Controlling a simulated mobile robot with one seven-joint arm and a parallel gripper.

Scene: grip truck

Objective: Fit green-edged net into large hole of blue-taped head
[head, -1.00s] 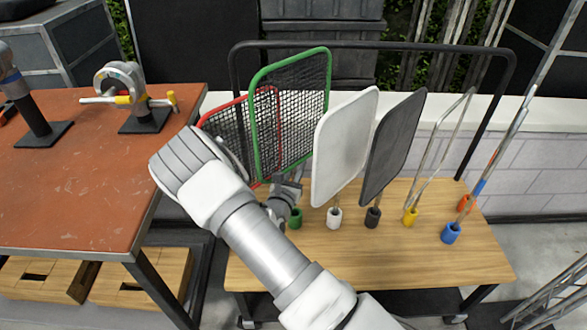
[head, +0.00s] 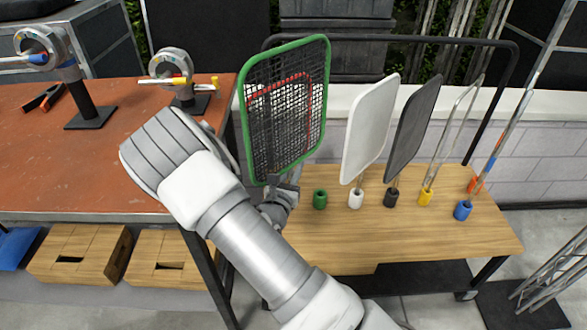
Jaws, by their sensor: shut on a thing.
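The green-edged net (head: 322,95) is upright, a dark mesh in a green rounded frame. My gripper (head: 281,190) is shut on its lower end, and the fingers are partly hidden by my wrist. The net is above the wooden cart, left of the empty green socket (head: 320,199). A grey round head with blue on it (head: 40,45) stands on a black post at the upper left, on the rust-coloured table. It is well left of my gripper. Its holes are too small in view to tell apart.
A second head with yellow parts (head: 168,64) stands on the table between the net and the blue one. A red-edged net (head: 309,95) shows through the green net. White (head: 368,130) and dark (head: 413,125) panels stand close to the right on the cart (head: 400,235).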

